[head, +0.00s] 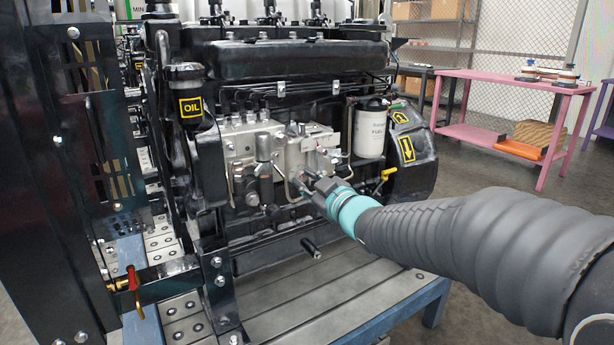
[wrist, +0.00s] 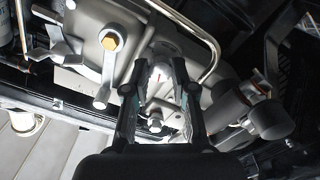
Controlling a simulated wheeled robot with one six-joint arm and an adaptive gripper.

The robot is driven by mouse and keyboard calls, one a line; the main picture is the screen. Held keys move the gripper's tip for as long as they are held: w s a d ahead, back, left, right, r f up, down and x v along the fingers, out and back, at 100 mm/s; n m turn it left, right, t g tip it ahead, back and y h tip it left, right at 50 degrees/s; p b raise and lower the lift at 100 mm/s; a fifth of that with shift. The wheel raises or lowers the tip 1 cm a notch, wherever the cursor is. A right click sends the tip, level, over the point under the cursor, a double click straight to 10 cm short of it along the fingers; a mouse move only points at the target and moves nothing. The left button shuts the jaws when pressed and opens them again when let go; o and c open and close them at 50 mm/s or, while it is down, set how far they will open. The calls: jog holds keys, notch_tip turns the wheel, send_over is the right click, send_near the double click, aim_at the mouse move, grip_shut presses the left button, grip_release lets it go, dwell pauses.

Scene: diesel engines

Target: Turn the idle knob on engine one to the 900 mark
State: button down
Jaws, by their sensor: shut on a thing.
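The black diesel engine (head: 290,60) fills the middle of the head view, with a silver pump block (head: 265,140) on its side. My gripper (head: 303,180) reaches in from the right, its fingers at the lower right of that block. In the wrist view my gripper (wrist: 163,65) has its two dark fingers on either side of a small pale round knob (wrist: 158,73) with a thin red line on it, and is shut on it. The fingers hide the knob's sides. In the head view the gripper hides the knob. No 900 mark is legible.
A white fuel filter (head: 370,128) and a yellow-handled valve (head: 387,174) are right of the gripper. In the wrist view, a lever with a brass bolt (wrist: 111,41) lies left of the fingers, a bent metal pipe (wrist: 205,40) above right, and a dark cylindrical fitting (wrist: 265,118) right.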

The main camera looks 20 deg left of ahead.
jog(key=shift+m+p, duration=0.6)
jog(key=shift+m, duration=1.3)
jog(key=c, duration=1)
grip_release()
jog(key=shift+o, duration=0.2)
jog(key=shift+s+d, duration=0.1)
jog(key=v, duration=1.1)
jog(key=shift+s+d, duration=0.2)
jog(key=shift+d, duration=0.1)
